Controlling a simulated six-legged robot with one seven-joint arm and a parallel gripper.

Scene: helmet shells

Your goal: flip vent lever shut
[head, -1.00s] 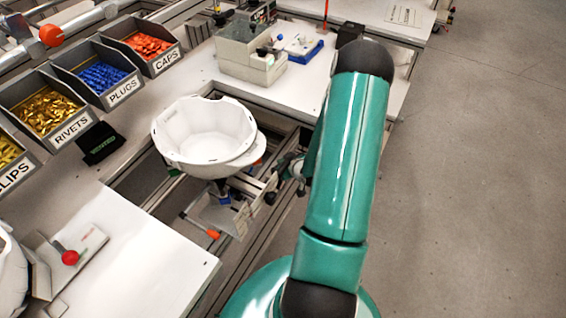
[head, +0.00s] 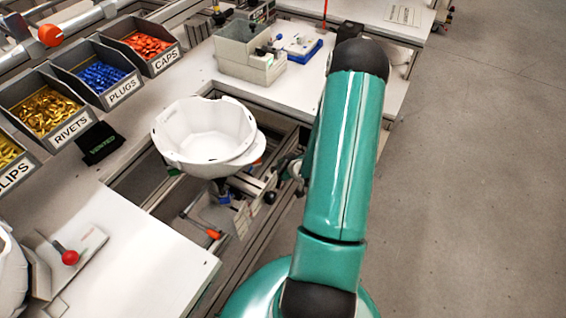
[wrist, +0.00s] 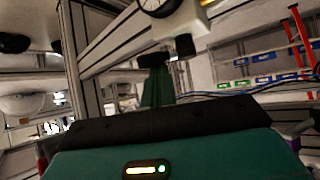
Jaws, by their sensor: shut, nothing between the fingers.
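A white helmet shell (head: 205,132) sits open side up on a stand in the gap between the worktops. I cannot make out a vent lever on it. Below the shell is an orange-tipped handle (head: 213,234). My gripper (wrist: 154,62) is shut and empty in the wrist view, its dark tip below a white block with a black knob (wrist: 184,44). In the head view my teal arm reaches forward, and its far end is low beside the stand, right of the shell, mostly hidden.
Bins of rivets (head: 48,105), plugs (head: 103,75) and caps (head: 148,45) line the left. A red-ball lever (head: 69,257) stands on the near worktop (head: 150,265), beside another white shell at the edge. The floor at right is clear.

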